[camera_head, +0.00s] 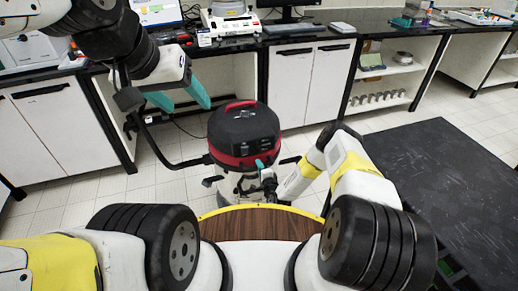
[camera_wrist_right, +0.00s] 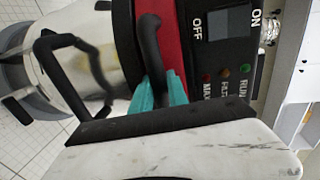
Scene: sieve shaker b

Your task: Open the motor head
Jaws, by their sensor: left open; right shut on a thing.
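The motor head (camera_head: 243,128) is the black top with a red band and red handle on a vacuum cleaner, seated on its pale tank (camera_head: 228,187). In the right wrist view the head's red band (camera_wrist_right: 177,45) and black panel with ON and OFF marks show close up. My right gripper (camera_head: 262,167) is at the near side of the head. In its wrist view its teal fingers (camera_wrist_right: 160,92) are shut on a black latch (camera_wrist_right: 150,35). My left gripper (camera_head: 191,107) is open and empty, up and left of the head, not touching it.
A black hose (camera_head: 160,150) runs from the vacuum's left side up toward the bench. White cabinets (camera_head: 296,85) and a lab bench stand behind. Tiled floor surrounds the vacuum.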

